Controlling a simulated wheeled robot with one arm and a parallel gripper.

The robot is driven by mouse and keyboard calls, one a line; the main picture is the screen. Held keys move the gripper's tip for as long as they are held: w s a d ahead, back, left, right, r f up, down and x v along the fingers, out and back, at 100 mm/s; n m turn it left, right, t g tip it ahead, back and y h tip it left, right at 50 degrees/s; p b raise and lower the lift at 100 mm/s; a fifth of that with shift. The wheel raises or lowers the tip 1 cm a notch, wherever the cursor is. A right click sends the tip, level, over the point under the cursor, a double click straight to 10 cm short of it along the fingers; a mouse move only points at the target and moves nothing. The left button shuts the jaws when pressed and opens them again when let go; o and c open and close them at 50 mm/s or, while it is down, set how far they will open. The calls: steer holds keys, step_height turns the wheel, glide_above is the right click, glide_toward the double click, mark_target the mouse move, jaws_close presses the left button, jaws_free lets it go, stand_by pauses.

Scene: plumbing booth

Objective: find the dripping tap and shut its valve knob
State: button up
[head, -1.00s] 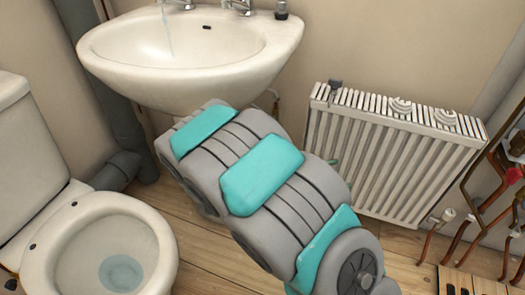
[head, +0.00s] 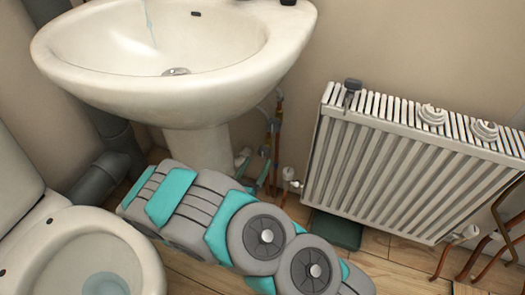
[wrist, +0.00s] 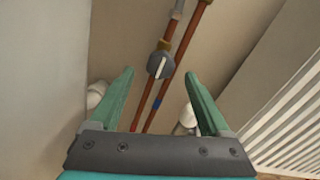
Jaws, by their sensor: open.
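A thin stream of water (head: 149,20) falls into the white basin (head: 90,90) at the upper left of the head view; its tap is out of frame. In the wrist view a round grey valve knob (wrist: 156,66) with a white bar sits on a copper pipe under a brass fitting. My gripper (wrist: 158,73) is open, its two green fingers apart, with the knob seen between their tips. I cannot tell the remaining distance in depth. In the head view my gripper (head: 255,172) is low beside the basin's pedestal, near the pipes (head: 273,140), partly hidden by my arm.
A white radiator (head: 400,165) with several knobs on top stands to the right. A toilet (head: 75,250) is at the left. Pale plastic pipe parts flank the fingers in the wrist view. More copper pipes (head: 475,255) run at the far right.

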mark_target(262, 154)
steer(key=shift+x, duration=2.65)
steer(key=shift+d, duration=0.1)
jaws_close()
